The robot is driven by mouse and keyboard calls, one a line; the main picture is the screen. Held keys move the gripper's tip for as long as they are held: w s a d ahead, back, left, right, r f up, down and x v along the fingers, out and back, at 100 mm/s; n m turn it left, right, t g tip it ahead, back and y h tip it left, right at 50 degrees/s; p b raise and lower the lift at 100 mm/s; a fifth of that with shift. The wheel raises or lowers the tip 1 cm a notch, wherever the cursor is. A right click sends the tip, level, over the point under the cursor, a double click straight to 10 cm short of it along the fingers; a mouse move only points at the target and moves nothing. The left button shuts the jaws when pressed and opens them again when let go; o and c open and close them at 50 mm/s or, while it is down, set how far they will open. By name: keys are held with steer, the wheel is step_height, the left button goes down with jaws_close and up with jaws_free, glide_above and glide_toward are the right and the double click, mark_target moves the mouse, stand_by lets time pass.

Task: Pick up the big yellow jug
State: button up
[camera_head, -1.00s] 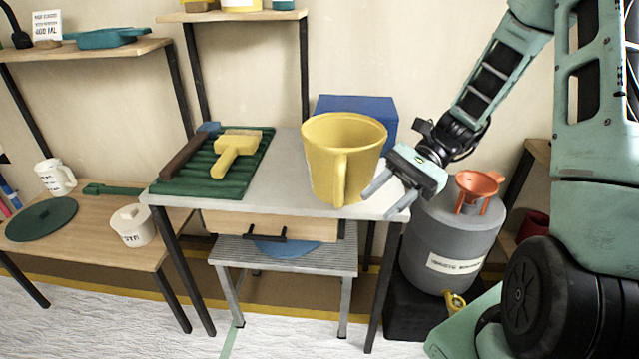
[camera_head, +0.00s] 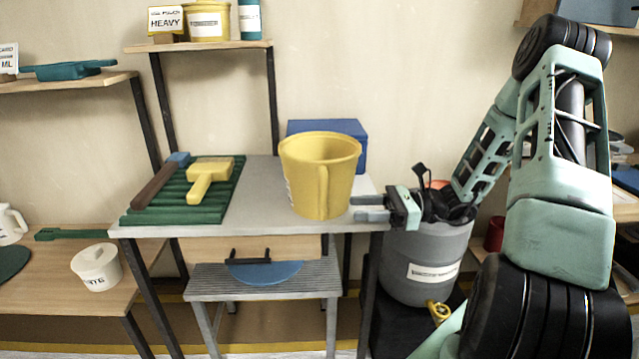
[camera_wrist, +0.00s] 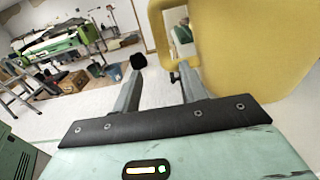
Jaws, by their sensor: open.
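The big yellow jug (camera_head: 305,172) stands upright on the right part of the grey table (camera_head: 258,190). Its handle (camera_head: 323,190) faces the camera side in the head view. My gripper (camera_head: 354,208) is open and empty, just right of the jug, with its fingers pointing left toward it. In the wrist view the jug body (camera_wrist: 245,45) fills the upper right, and the handle (camera_wrist: 158,30) rises ahead of my open fingers (camera_wrist: 155,85). The right finger looks close to the handle; I cannot tell whether they touch.
A blue box (camera_head: 350,140) stands behind the jug. A grey barrel (camera_head: 405,262) stands right of the table. Tabletop between tray and jug is clear.

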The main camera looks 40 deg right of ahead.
mark_target(323, 215)
steer(key=x, duration=0.9)
steer(key=shift+w+d+f+b, duration=0.15)
steer(key=shift+w+b, duration=0.05)
steer(key=shift+b, duration=0.2)
jaws_close()
stand_by(1.0)
